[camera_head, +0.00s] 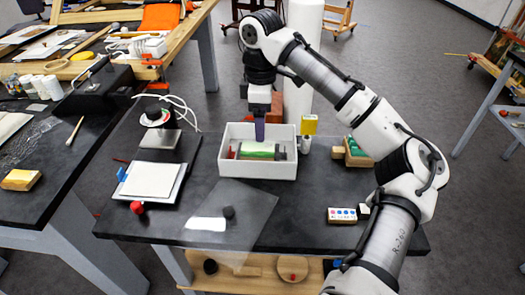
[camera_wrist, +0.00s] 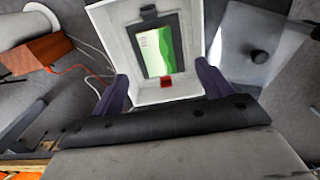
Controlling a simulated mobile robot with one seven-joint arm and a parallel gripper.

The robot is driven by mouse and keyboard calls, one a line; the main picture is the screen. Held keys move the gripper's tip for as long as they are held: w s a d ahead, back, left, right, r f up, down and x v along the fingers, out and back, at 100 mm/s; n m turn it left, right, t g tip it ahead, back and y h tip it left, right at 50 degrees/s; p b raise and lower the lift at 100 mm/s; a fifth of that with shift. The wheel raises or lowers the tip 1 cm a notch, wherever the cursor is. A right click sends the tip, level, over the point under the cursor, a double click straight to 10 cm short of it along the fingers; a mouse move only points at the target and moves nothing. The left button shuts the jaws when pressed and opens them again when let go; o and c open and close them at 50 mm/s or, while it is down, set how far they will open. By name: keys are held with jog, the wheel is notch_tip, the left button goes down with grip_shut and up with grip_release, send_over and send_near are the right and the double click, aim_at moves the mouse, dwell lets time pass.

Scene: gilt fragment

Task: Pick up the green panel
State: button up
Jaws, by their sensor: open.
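The green panel (camera_head: 258,149) lies inside a white tray (camera_head: 229,168) on the dark table. In the wrist view the panel (camera_wrist: 161,50) shows green with a pale, whitish part, a dark clip-like piece at one end and a red block (camera_wrist: 167,82) at the other. My gripper (camera_head: 259,134) points down over the tray's far side in the head view. In the wrist view my gripper (camera_wrist: 160,88) has its two purple fingers spread apart on either side of the tray's near end, with nothing between them at the tips that I can see held.
A clear sheet (camera_head: 255,210) with a dark knob lies in front of the tray. A white pad (camera_head: 152,180) and red knob (camera_head: 137,207) are at left. A green-filled wooden box (camera_head: 355,152) and a yellow card (camera_head: 310,124) stand at right.

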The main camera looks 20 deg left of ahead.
send_over(263, 150)
jog(key=f, duration=0.4)
jog(key=shift+s, duration=0.3)
jog(key=shift+w+f+p, duration=0.15)
jog(key=shift+f+p, duration=0.3)
jog(key=shift+f, duration=0.9)
jog(key=shift+w+f+p, duration=0.1)
jog(key=shift+f+p, duration=0.3)
jog(key=shift+f, duration=0.9)
jog(key=c, duration=1.1)
jog(key=shift+r, duration=0.1)
